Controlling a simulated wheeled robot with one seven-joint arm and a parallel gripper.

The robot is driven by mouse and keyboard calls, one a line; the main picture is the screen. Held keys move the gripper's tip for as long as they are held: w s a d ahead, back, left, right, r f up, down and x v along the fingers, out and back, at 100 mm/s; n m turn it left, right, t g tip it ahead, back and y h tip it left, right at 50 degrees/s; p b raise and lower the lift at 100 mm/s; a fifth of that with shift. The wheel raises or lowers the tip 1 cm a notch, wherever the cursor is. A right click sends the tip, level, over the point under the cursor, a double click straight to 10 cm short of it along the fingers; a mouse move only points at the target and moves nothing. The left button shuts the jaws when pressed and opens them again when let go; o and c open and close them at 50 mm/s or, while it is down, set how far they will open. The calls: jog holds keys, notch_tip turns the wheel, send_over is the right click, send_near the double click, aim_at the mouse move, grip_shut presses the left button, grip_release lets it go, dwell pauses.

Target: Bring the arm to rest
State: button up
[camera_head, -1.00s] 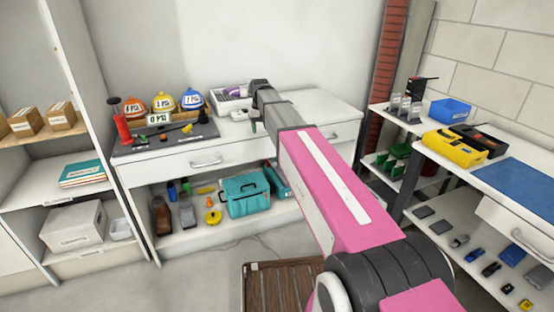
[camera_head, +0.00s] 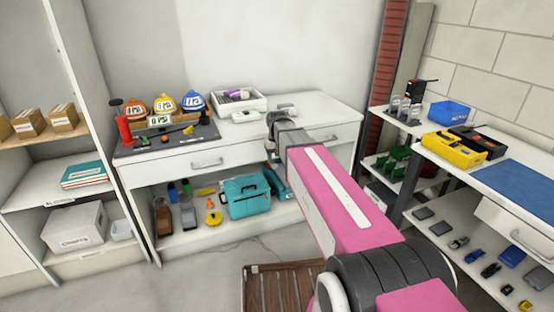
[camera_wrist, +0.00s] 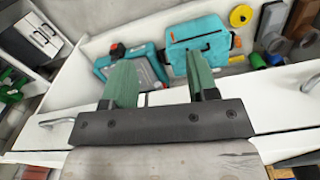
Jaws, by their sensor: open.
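My pink and grey arm (camera_head: 335,195) reaches forward to the white workbench (camera_head: 315,105), its wrist folded down at the front edge. My gripper (camera_wrist: 162,78) shows in the wrist view as two green fingers, wide apart with nothing between them. It points down in front of the drawer fronts, above the lower shelf. In the head view the fingers are mostly hidden by the wrist and cannot be made out clearly.
A teal bag (camera_head: 246,196) sits on the lower shelf; it also shows beyond the fingers in the wrist view (camera_wrist: 198,50), beside a teal case (camera_wrist: 133,70). Helmets (camera_head: 164,103) and a white bin (camera_head: 238,101) stand on the bench. A wooden pallet (camera_head: 275,287) lies on the floor.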

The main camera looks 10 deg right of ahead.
jog(key=shift+f, duration=0.1)
jog(key=s+d+f, duration=0.4)
jog(key=s+f, duration=0.2)
jog(key=s, duration=0.3)
jog(key=s+d+f+m, duration=0.1)
jog(key=s+d+f, duration=0.3)
jog(key=s, duration=0.6)
jog(key=shift+d+f+m, duration=0.15)
jog(key=shift+f+m, duration=0.15)
jog(key=shift+f, duration=0.65)
